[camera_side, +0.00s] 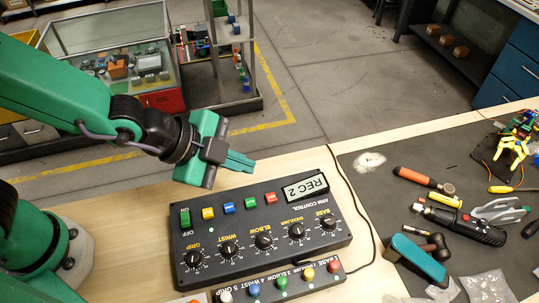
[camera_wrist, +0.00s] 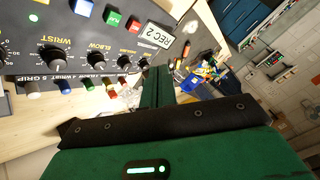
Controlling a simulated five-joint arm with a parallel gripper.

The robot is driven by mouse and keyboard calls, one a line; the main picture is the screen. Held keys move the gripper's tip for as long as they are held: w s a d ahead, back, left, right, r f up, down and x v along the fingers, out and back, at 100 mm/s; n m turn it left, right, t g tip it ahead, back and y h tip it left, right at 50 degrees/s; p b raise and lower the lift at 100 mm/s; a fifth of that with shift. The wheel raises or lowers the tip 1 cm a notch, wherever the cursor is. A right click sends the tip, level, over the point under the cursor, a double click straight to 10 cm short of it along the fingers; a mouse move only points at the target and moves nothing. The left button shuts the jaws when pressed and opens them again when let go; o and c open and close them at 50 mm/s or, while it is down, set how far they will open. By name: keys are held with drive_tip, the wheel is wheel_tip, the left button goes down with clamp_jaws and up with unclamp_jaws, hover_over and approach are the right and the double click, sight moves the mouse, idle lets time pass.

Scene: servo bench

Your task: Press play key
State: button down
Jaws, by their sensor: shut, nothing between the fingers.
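The black arm control box (camera_side: 262,225) lies on the wooden bench, its display reading REC 2. A row of small keys crosses its upper part: yellow (camera_side: 208,213), blue (camera_side: 229,207), green (camera_side: 250,202) and red (camera_side: 270,197). The green key (camera_wrist: 113,18) and red key (camera_wrist: 133,24) also show in the wrist view. Key lettering is too small to read surely, so I cannot confirm which is play. My gripper (camera_side: 245,162) is shut and empty, above and behind the box's far edge, apart from the keys. Its green fingers (camera_wrist: 157,86) show in the wrist view.
Several knobs line the box's front, and a green on/off switch (camera_side: 185,217) is at its left. A strip with coloured knobs (camera_side: 280,281) lies in front. A dark mat (camera_side: 385,185) with tools is at right. Bare bench lies left of the box.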

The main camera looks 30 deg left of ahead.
drive_tip(key=shift+f, duration=0.15)
drive_tip(key=shift+f, duration=4.25)
drive_tip(key=shift+a+f, duration=0.1)
drive_tip(key=shift+f, duration=0.8)
drive_tip(key=shift+r, duration=0.9)
drive_tip(key=shift+r, duration=2.5)
drive_tip(key=shift+w, duration=0.1)
